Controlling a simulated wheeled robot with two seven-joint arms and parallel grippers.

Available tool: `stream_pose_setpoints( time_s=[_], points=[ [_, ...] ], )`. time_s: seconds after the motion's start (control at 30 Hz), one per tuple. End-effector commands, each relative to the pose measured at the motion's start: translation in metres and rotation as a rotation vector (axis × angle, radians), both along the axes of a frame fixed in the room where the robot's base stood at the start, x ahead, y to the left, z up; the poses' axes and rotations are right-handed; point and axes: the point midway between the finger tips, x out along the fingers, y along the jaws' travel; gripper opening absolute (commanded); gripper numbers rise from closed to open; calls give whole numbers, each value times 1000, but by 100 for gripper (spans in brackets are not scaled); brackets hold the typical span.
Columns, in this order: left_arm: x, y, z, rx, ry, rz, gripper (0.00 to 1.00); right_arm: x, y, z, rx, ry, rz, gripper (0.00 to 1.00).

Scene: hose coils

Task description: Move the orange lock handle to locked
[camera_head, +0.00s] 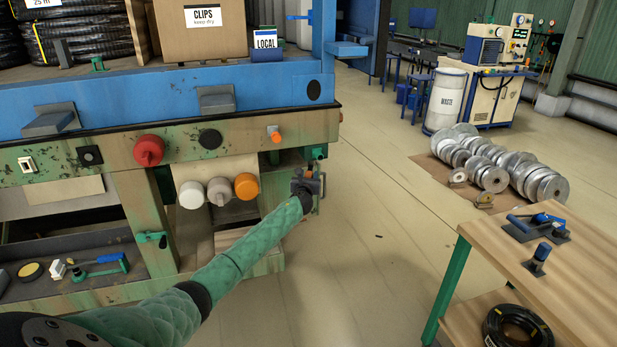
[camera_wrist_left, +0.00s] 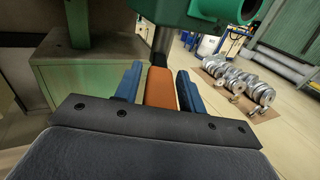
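The orange lock handle (camera_wrist_left: 161,88) shows in the left wrist view, below a grey metal rod and a green housing (camera_wrist_left: 185,12). My left gripper (camera_wrist_left: 159,85) has its two blue fingers on either side of the handle. Narrow gaps seem to show beside the handle, so the fingers look open around it; contact at the tips cannot be told. My right gripper is in neither view.
The worn bench front (camera_head: 110,150) carries a red knob (camera_head: 149,150), a small orange knob (camera_head: 275,136) and several round caps. A wooden table (camera_head: 590,262) stands at the lower right. Metal discs (camera_head: 495,165) lie beyond. The floor between is mostly clear.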

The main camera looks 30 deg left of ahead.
Motion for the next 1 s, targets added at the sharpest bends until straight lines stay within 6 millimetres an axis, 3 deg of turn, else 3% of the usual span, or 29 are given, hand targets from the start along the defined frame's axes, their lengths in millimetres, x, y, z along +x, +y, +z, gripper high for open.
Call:
stream_pose_setpoints(
  time_s=[0.03, 0.2, 0.77, 1.0],
  points=[
    [0, 0, 0, 0, 0, 0, 29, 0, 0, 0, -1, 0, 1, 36],
    [0, 0, 0, 0, 0, 0, 0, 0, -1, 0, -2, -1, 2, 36],
    [-6, 14, -1, 4, 2, -131, 0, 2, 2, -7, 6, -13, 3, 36],
    [-8, 28, -4, 4, 1, -281, 0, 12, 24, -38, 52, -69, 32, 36]
  ],
)
